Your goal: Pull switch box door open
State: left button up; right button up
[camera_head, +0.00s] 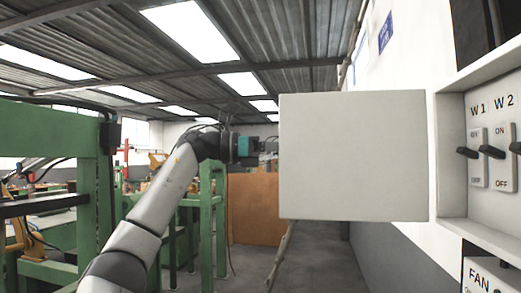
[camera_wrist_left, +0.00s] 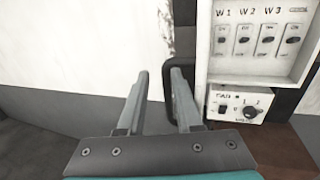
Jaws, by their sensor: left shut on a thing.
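The switch box door (camera_head: 352,157) is a plain light grey panel in the head view. It stands swung out to the left of the open switch box (camera_head: 452,150), whose switches are exposed. My left gripper (camera_head: 270,150) is at the door's left edge, with its fingertips partly hidden there. In the left wrist view, my left gripper (camera_wrist_left: 159,75) has a dark handle (camera_wrist_left: 169,88) at its fingers, against the right finger, and is shut on it. The box interior (camera_wrist_left: 262,42) shows to the right. My right gripper is not in view.
A switch panel marked FAN (camera_head: 490,275) sits below the box; it also shows in the left wrist view (camera_wrist_left: 236,106). A white and grey wall (camera_head: 395,90) is behind the door. A green frame (camera_head: 60,150) stands at the left. Floor shows below the door.

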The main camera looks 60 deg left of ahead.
pick_arm(q)
jog(key=b+v, duration=0.1)
jog(key=v, duration=0.2)
jog(key=shift+s+a+f, duration=0.1)
jog(key=shift+s+a, duration=0.05)
jog(key=b, duration=0.2)
send_near(280, 148)
jog(key=a, duration=0.2)
jog(key=w+a, duration=0.1)
jog(key=shift+a+r, duration=0.25)
jog(key=shift+a, duration=0.1)
